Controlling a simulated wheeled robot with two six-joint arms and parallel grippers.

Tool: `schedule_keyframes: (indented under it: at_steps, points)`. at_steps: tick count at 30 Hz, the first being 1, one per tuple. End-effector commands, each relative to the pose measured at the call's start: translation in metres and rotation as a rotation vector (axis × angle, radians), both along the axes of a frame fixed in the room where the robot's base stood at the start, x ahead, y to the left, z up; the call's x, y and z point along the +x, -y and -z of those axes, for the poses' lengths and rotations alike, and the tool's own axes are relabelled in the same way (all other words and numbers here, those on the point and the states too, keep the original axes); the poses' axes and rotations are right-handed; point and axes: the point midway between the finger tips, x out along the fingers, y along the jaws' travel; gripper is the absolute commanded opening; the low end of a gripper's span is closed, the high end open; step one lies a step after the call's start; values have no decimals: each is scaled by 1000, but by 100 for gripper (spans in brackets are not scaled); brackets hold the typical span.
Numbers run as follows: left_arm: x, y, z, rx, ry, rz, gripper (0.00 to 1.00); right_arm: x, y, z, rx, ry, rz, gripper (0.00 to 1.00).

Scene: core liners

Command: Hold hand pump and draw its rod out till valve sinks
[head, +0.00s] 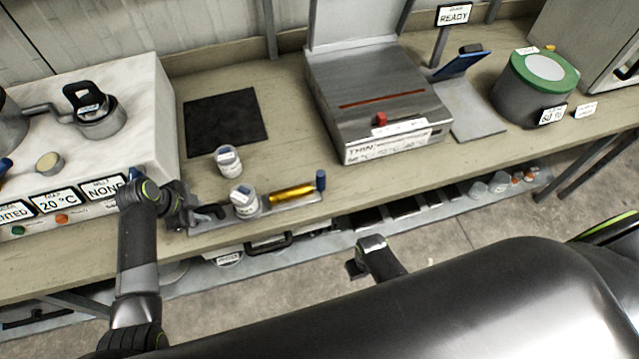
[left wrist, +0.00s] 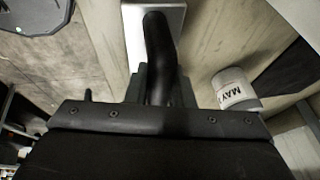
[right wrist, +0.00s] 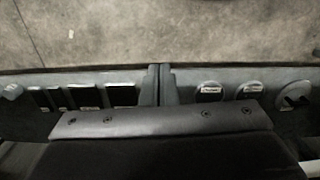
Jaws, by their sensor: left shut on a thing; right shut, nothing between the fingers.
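What seems to be the hand pump lies along the bench's front edge in the head view: a brass cylinder (head: 292,194) on a flat grey plate, a blue knob (head: 320,180) at its right end and a black grip (head: 208,213) at its left. My left gripper (head: 192,214) is at this left end. In the left wrist view the curved black grip (left wrist: 160,55) runs between the fingers, and the gripper is shut on it. My right gripper (head: 358,266) is shut and empty, in front of the bench; its closed fingers show in the right wrist view (right wrist: 162,82). I cannot identify the valve.
A black mat (head: 225,122) and a metal press-like box (head: 375,90) are farther back. A pale stone block (head: 120,85) stands left. A lower shelf (head: 455,205) holds several items. Floor is clear in front.

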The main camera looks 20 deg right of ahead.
Motion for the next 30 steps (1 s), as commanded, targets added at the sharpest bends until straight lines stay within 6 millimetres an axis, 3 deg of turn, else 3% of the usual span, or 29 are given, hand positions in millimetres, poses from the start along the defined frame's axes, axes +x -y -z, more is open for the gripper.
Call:
schedule_keyframes:
  at_steps: [1, 6, 14, 21, 25, 30]
  points:
    - [0, 0, 0, 0, 0, 1, 0, 20, -9, -17, 7, -1, -11, 0]
    - [0, 0, 0, 0, 0, 0, 0, 67, -33, -72, 22, -39, -42, 0]
    - [0, 0, 0, 0, 1, 0, 0, 120, -65, -172, 37, -88, -107, 0]
    - [0, 0, 0, 0, 1, 0, 0, 180, -88, -265, 27, -28, -303, 0]
    - [0, 0, 0, 0, 1, 0, 0, 199, -98, -304, 18, 1, -391, 0]
    - [0, 0, 0, 0, 1, 0, 0, 210, -104, -332, 11, 20, -454, 0]
